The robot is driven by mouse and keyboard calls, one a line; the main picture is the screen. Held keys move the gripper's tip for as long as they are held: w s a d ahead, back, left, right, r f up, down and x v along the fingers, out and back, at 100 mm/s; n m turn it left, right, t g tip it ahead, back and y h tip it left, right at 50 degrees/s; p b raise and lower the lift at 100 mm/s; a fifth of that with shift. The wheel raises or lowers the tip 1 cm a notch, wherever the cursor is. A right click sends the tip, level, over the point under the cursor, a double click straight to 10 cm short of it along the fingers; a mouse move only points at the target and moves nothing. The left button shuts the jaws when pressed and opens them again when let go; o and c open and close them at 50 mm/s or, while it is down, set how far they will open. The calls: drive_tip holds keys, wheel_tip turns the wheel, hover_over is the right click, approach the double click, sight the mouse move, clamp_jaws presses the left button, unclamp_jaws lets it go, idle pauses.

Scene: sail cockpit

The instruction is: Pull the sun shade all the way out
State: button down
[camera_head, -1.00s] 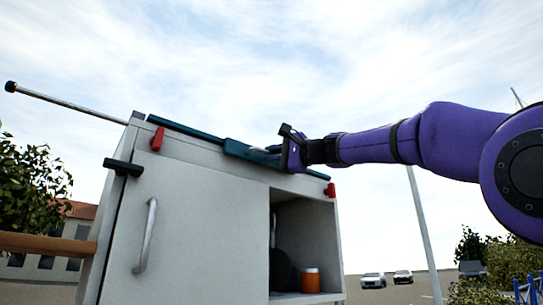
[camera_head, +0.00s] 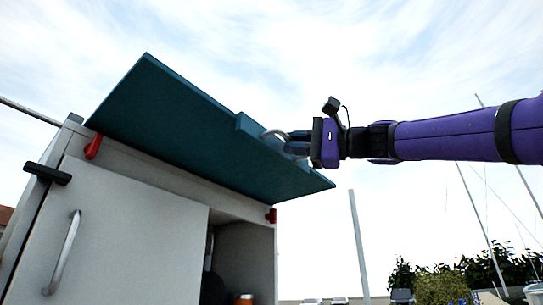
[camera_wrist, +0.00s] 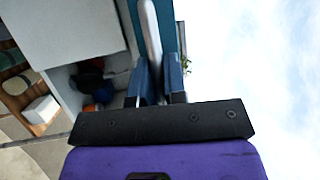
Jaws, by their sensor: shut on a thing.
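The sun shade (camera_head: 185,125) is a flat teal panel sticking out from the top of the grey cabinet, seen from below in the head view. A curved metal handle (camera_head: 272,133) sits at its outer edge. My gripper (camera_head: 292,142) is at that edge, with its fingers around the handle. In the wrist view the pale handle (camera_wrist: 150,40) runs down between the two blue fingers (camera_wrist: 160,82), which are shut on it. The teal panel edge (camera_wrist: 168,25) shows beside the handle. The far end of the shade, at the cabinet, is partly hidden.
The grey cabinet (camera_head: 130,215) below has a door with a metal handle (camera_head: 63,252) and an open compartment with an orange container (camera_head: 243,299). Red latches (camera_head: 93,147) (camera_head: 271,215) sit under the shade. A light pole (camera_head: 359,245) stands behind; right of the cabinet is open.

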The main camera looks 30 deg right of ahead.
drive_tip(key=shift+s+d+f, duration=0.1)
drive_tip(key=shift+s+d, duration=0.15)
drive_tip(key=shift+s, duration=0.45)
drive_tip(key=c, duration=1.2)
unclamp_jaws()
drive_tip(key=shift+s, duration=0.15)
drive_tip(key=v, duration=1.1)
